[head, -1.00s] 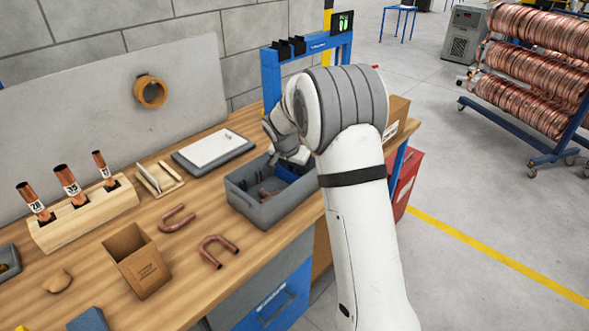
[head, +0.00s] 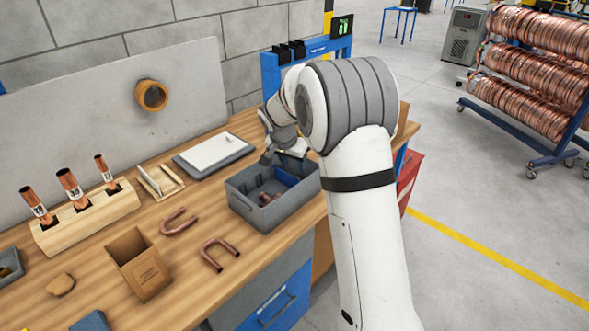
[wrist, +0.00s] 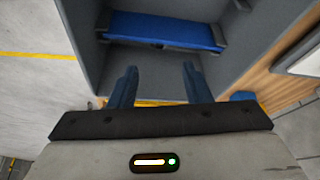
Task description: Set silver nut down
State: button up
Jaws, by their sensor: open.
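I cannot make out a silver nut in either view. My gripper (wrist: 159,84) is open in the wrist view, with nothing visible between its two blue fingers. The wrist view looks onto the grey bin (wrist: 88,28), with a blue piece (wrist: 165,29) inside it. In the head view, my gripper is at the back edge of the grey bin (head: 253,214), partly hidden by my arm. Copper pieces (head: 267,197) lie in the bin beside the blue piece. Part of the bin's floor is hidden.
A wooden block with several upright tubes (head: 86,220) stands farther left. A blue frame (head: 270,73) rises behind the bin.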

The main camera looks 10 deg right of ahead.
jog(key=v, duration=0.7)
jog(key=s+d+r+n+y, duration=0.1)
jog(key=s+r+n, duration=0.1)
jog(key=s, duration=0.6)
jog(key=s+d+r+n, duration=0.1)
jog(key=s+r, duration=0.2)
jog(key=s, duration=0.5)
jog(key=s+f+n+y, duration=0.1)
jog(key=s+f+n, duration=0.1)
jog(key=s, duration=0.7)
jog(key=s+f+n, duration=0.2)
jog(key=s, duration=0.8)
jog(key=shift+d+n+g+y+b, duration=0.25)
jog(key=shift+n+g+y+b, duration=0.05)
jog(key=shift+n+y+b, duration=0.1)
jog(key=shift+c, duration=0.8)
jog(key=shift+a, duration=0.1)
